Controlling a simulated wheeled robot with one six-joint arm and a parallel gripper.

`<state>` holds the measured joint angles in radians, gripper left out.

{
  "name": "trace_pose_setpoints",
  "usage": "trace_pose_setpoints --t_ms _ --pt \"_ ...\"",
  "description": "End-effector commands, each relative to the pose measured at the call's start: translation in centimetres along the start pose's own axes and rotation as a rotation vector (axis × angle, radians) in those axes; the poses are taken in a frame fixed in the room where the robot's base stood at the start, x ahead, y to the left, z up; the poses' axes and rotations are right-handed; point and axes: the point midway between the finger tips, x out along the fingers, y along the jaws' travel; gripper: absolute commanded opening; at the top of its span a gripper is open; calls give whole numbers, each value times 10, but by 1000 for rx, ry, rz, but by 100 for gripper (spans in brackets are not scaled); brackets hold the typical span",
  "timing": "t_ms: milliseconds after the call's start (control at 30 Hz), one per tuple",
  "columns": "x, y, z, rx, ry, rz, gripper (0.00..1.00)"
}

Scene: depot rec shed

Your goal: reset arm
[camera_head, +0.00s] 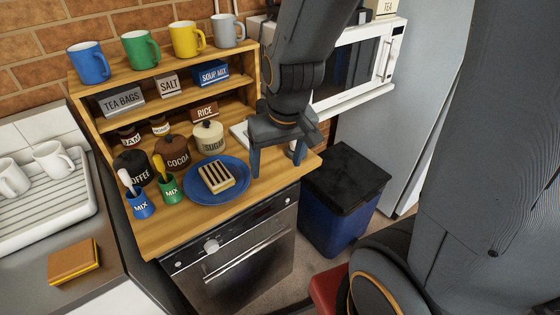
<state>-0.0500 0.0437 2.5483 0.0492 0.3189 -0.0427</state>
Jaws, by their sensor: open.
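My gripper (280,158) is at the end of my dark grey arm (306,50), pointing down over the right end of the wooden counter (230,220). Its two fingers are spread apart, and no object shows between them. The gripper is to the right of the blue plate (232,190), which holds a striped sandwich-like item (216,176). The sugar jar (209,137) stands left of the gripper. A pale flat item (239,134) behind the gripper is partly hidden.
A shelf (88,112) with coloured mugs and labelled boxes stands behind the counter. A microwave (346,62) is behind my arm. A blue bin (337,232) with a black lid (345,176) stands right of the oven (240,262). A fridge (425,90) is at the right.

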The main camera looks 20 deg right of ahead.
Motion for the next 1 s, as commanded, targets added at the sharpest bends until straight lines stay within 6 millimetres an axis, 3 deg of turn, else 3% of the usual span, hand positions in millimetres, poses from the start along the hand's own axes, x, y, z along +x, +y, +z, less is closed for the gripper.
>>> trace_pose_setpoints --t_ms 33,133,433,767,1000 --pt "-4 12 9 26 -24 11 73" --pt "-8 20 20 49 -57 23 73" --pt "-7 21 21 50 -61 24 73" --pt "34 21 29 48 -101 23 73" --pt "36 21 30 48 -104 23 73"
